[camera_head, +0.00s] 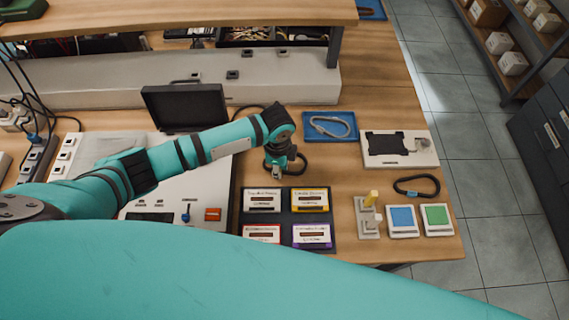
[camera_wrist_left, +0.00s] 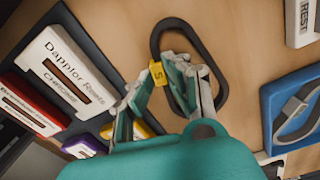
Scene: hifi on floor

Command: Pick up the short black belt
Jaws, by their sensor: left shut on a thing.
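The short black belt (camera_wrist_left: 198,40) is a closed black loop with a yellow tag marked "S" in the left wrist view. It also shows in the head view (camera_head: 303,163), beside the cassette tray, partly hidden by my gripper. My left gripper (camera_head: 277,171) reaches down at the loop and is shut on the belt; its fingers also show in the left wrist view (camera_wrist_left: 172,66), near the yellow tag. I cannot tell whether the belt is clear of the table. My right gripper is not in view.
Another black belt (camera_head: 417,186) lies on the table at right. A dark tray (camera_head: 285,219) holds several cassettes. A blue tray (camera_head: 330,125) holds a grey loop. Blue and green button boxes (camera_head: 420,221) stand near the right edge. A black screen (camera_head: 186,106) stands behind my arm.

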